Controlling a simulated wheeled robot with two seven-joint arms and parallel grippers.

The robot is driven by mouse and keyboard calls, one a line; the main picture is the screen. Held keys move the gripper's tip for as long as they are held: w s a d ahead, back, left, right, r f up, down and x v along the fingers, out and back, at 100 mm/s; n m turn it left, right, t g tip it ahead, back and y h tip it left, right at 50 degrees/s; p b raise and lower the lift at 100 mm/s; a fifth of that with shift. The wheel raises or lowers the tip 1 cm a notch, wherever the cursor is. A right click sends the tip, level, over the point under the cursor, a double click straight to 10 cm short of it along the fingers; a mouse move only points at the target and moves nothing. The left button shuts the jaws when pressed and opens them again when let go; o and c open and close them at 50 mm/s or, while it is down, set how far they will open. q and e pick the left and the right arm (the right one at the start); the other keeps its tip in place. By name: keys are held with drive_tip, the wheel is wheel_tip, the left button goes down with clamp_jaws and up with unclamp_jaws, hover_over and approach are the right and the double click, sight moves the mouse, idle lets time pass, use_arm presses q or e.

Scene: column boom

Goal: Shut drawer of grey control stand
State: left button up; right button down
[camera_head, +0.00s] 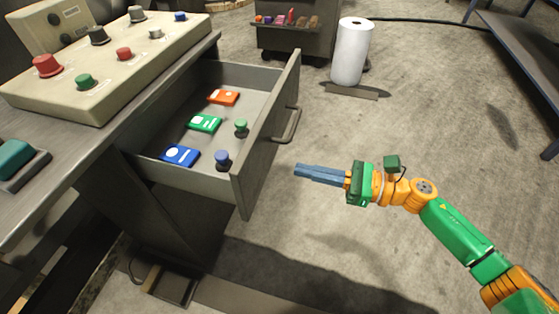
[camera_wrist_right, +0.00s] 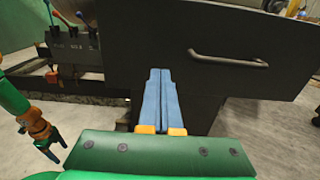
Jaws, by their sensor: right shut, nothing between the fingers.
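The drawer (camera_head: 165,178) of the grey control stand (camera_head: 150,225) is pulled well out. Its front panel (camera_head: 262,145) with a bar handle (camera_head: 291,126) faces right. In the right wrist view the drawer front (camera_wrist_right: 240,30) fills the upper part, with the handle (camera_wrist_right: 228,60) right of my fingers. My right gripper (camera_head: 298,169) is shut and empty. Its blue fingers point at the drawer front, and a gap shows between them in the head view. In the wrist view the fingertips (camera_wrist_right: 158,72) overlap the panel's lower edge, left of the handle.
Blue, green and orange cards and two small knobs lie in the drawer. A sloped control panel (camera_head: 90,85) with buttons stands on the top. A white roll (camera_head: 352,52) and a dark cart (camera_head: 297,42) stand behind. The floor (camera_head: 400,125) around my right gripper is clear.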

sight(264, 162)
drive_tip(key=p+x, duration=0.1)
drive_tip(key=x, duration=0.5)
drive_tip(key=shift+a, duration=0.1)
use_arm(q)
drive_tip(key=shift+s+d+r, duration=0.3)
drive_tip(key=shift+d+r, duration=0.1)
drive_tip(key=shift+r, duration=0.25)
use_arm(e)
drive_tip(key=shift+a, duration=0.1)
use_arm(q)
drive_tip(key=shift+a, duration=0.1)
